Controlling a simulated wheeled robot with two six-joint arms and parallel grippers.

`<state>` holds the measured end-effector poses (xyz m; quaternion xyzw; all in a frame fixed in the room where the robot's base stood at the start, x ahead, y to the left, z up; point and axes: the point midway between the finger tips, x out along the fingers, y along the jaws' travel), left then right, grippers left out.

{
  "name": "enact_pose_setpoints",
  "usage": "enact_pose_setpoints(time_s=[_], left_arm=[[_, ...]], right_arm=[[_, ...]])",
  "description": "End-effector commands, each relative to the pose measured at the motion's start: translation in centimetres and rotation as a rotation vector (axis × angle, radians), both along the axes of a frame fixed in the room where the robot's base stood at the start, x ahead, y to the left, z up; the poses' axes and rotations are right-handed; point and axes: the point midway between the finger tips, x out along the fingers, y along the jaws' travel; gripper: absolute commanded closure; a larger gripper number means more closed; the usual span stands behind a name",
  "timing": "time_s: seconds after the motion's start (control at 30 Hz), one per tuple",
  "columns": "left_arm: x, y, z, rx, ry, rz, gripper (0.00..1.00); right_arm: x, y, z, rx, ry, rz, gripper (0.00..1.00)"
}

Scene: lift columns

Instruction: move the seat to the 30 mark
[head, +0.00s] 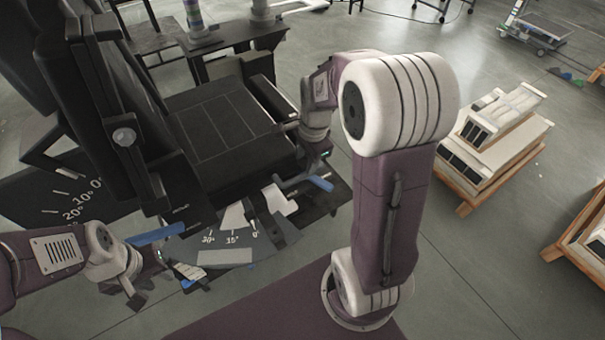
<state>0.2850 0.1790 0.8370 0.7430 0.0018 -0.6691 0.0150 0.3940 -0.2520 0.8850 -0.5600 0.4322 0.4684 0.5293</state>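The black seat has a flat cushion (221,130) and an upright backrest (125,110) on its left. Below the cushion's front edge is a grey dial plate (238,243) marked 30°, 15° and 0° from left to right. Pale pieces lie above the marks; which mark is indicated I cannot tell. A blue-ended lever (320,183) sticks out right of the dial, and a blue bar (160,235) lies left of it. My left gripper (146,283) is at the lower left, apart from the seat, with spread fingers. My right gripper (324,150) is beside the cushion's right edge; its fingers are mostly hidden.
A second dial plate (68,207) with 0°, 10° and 20° marks stands left of the seat. Wooden pallets with pale boxes (497,118) stand at the right. A dark table (215,48) is behind the seat.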

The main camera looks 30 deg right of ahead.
Motion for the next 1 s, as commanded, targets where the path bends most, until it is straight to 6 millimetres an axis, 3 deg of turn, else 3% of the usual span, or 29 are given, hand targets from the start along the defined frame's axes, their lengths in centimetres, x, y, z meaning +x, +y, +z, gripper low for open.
enact_pose_setpoints(time_s=[0.1,0.3,0.47,0.7,0.83,1.0], left_arm=[[0.0,0.0,-1.2,0.0,0.0,0.0,0.67],[0.0,0.0,-2.1,0.0,0.0,0.0,0.67],[0.0,0.0,-2.3,0.0,0.0,0.0,0.67],[0.0,0.0,-2.3,0.0,0.0,0.0,0.67],[0.0,0.0,-2.3,0.0,0.0,0.0,0.67],[0.0,0.0,-2.3,0.0,0.0,0.0,0.67]], right_arm=[[0.4,0.1,-3.0,0.001,0.006,0.001,0.6],[1.0,0.1,-6.6,0.001,0.004,0.001,0.6],[1.3,0.2,-7.6,0.001,0.002,0.001,0.6],[1.4,0.1,-7.6,0.0,0.001,0.002,0.6],[1.4,0.1,-7.6,0.0,0.001,0.002,0.96],[1.3,0.1,-7.6,-0.001,0.002,0.002,1.0]])
